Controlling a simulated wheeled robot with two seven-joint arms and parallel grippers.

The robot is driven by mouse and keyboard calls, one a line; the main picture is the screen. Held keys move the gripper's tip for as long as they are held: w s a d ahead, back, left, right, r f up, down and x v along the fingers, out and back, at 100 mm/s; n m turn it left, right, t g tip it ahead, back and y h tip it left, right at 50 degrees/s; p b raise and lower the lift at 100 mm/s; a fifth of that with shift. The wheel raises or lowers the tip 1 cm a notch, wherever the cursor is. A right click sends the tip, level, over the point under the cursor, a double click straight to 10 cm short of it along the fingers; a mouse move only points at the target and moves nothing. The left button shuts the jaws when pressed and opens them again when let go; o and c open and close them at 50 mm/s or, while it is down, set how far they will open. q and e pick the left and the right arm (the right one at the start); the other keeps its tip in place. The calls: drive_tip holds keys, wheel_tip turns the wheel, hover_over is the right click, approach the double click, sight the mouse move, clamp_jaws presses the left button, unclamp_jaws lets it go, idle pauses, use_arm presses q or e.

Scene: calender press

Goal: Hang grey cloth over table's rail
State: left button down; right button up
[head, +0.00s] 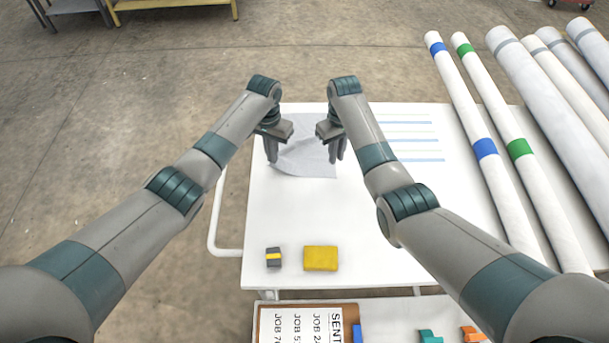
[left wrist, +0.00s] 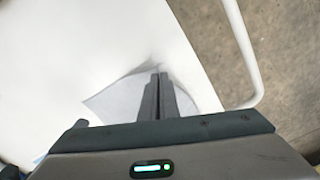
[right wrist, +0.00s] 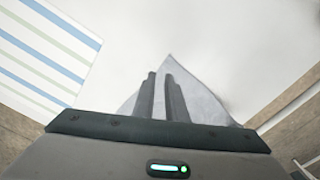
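The grey cloth (head: 307,162) lies on the white table (head: 350,220) near its far left corner. It also shows in the left wrist view (left wrist: 112,101) and the right wrist view (right wrist: 197,95). My left gripper (head: 271,160) is shut at the cloth's left part, with folds gathering at its fingertips. My right gripper (head: 337,158) is over the cloth's right part, its fingers slightly apart with cloth showing between them. The table's white rail (head: 213,215) runs along the left side; it also shows in the left wrist view (left wrist: 243,50).
A blue-striped sheet (head: 412,142) lies right of the cloth. Long white rolls (head: 490,180) cover the table's right side. A yellow block (head: 320,258) and a dark block with a yellow band (head: 273,257) sit near the front edge. Floor left of the rail is clear.

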sight(329, 172)
drive_tip(key=o, duration=0.8)
drive_tip(key=shift+c, duration=0.2)
drive_tip(key=c, duration=0.3)
drive_tip(key=r, duration=0.1)
drive_tip(key=a+r, duration=0.1)
drive_tip(key=r, duration=0.1)
drive_tip(key=s+r, duration=0.1)
drive_tip(key=r, duration=0.1)
drive_tip(key=shift+a+r, duration=0.2)
drive_tip(key=shift+a, duration=0.2)
drive_tip(key=shift+f, duration=0.1)
drive_tip(key=shift+f, duration=4.9)
clamp_jaws()
